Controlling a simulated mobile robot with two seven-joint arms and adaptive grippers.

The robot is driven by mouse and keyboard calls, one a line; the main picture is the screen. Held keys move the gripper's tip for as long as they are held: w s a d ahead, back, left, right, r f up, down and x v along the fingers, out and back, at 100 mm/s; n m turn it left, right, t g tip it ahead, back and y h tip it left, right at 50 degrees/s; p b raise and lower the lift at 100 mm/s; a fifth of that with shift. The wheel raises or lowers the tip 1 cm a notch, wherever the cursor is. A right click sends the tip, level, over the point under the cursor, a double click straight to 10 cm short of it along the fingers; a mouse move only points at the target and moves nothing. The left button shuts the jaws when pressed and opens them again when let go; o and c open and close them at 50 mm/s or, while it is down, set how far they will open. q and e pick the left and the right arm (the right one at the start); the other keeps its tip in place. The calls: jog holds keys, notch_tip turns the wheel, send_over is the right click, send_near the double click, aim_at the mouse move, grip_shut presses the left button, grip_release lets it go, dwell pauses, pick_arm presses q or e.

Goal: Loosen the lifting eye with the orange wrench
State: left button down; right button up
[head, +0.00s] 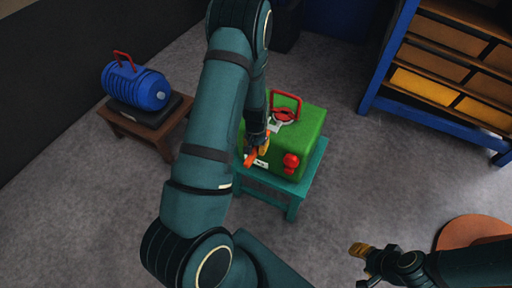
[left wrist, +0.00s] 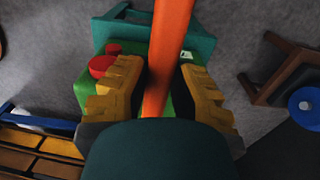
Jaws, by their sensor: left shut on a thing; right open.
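The orange wrench (head: 250,158) is in my left gripper (head: 264,146), beside the near left part of the green casting (head: 312,128). In the left wrist view the wrench (left wrist: 170,45) runs between the two yellow fingers of the left gripper (left wrist: 158,80). The red lifting eye (head: 286,100) stands on top of the casting, behind and right of the left gripper; my left arm hides the casting's left part. I see no contact between wrench and eye. My right gripper (head: 371,262) is open and empty, low over the floor at the bottom right.
The casting rests on a teal stand (head: 265,183) and has red knobs (head: 291,161) on its near side. A blue ribbed motor (head: 137,88) sits on a brown stool (head: 143,132) at left. A blue shelf (head: 440,122) with bins stands at right. Grey floor between is clear.

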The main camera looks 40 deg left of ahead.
pick_arm(q)
notch_tip(320, 180, down, 2)
jog(key=shift+w+f+b, duration=0.1)
jog(key=shift+w+b, duration=0.05)
jog(key=shift+b, duration=0.6)
jog(key=w+a+f+b, duration=0.1)
jog(key=w+f+b, duration=0.3)
jog(key=w+b, duration=0.1)
jog(key=shift+w+a, duration=0.35)
jog(key=shift+w, duration=0.45)
jog(key=shift+d, duration=0.1)
jog(key=shift+w+d+n, duration=0.3)
jog(key=shift+d+n, duration=0.2)
jog(key=shift+d, duration=0.35)
jog(key=shift+d+p, duration=0.1)
jog(key=shift+p, duration=0.2)
jog(key=shift+w+d+n, duration=0.4)
jog(key=shift+d+n, duration=0.2)
jog(key=shift+d, duration=0.25)
jog(key=shift+d, duration=0.1)
